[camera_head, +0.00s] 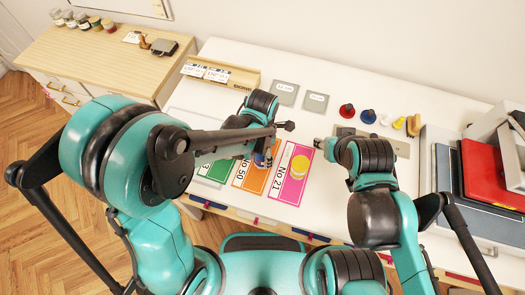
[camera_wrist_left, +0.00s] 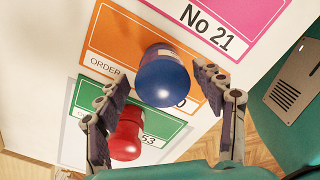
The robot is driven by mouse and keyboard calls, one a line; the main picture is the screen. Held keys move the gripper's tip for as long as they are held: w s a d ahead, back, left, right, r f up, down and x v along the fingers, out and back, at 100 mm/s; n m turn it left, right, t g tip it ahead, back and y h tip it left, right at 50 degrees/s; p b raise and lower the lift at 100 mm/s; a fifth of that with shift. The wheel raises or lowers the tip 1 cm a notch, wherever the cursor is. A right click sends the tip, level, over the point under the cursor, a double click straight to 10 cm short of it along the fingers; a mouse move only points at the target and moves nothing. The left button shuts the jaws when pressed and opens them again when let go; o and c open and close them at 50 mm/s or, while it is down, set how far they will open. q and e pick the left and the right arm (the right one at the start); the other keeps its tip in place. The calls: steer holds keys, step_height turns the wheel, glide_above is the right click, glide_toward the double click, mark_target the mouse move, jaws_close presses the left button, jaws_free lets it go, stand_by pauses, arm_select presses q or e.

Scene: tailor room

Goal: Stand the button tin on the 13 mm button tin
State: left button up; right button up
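I cannot tell by label which pieces are the button tin and the 13 mm button tin. A round blue piece (camera_wrist_left: 163,76) with a pale label stands on the orange No 50 card; it is mostly hidden behind my left arm in the head view (camera_head: 260,159). A red piece (camera_wrist_left: 126,134) is on the green card. A round yellow piece (camera_head: 299,166) sits on the pink No 21 card. My left gripper (camera_wrist_left: 165,115) is open, its fingers apart on either side of the blue piece with no visible contact. My right gripper (camera_head: 323,145) is right of the pink card; its fingers are unclear.
Grey squares (camera_head: 285,93) with small labels lie at the back. Red, blue and yellow small items (camera_head: 368,116) stand behind my right arm. A wooden rack (camera_head: 221,74) is at the back left. Several jars (camera_head: 82,20) stand on the wooden cabinet. Red and dark folders (camera_head: 490,175) are at right.

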arm_select(q)
steer(key=shift+d+r, duration=0.1)
steer(key=shift+r+p, duration=0.2)
steer(key=shift+p, duration=0.1)
step_height(320, 180, up, 12)
steer(key=p, duration=0.3)
steer(key=s+a+r+m+t, duration=0.2)
steer(key=a+r+m+t, duration=0.1)
steer(key=a+m, duration=0.6)
steer(key=s+a+r+m+t, duration=0.3)
steer(key=a+m, duration=0.6)
steer(key=m, duration=0.4)
steer(key=shift+s+r+t, duration=0.15)
steer(key=shift+t, duration=0.45)
step_height(320, 180, down, 11)
steer(key=b, duration=1.1)
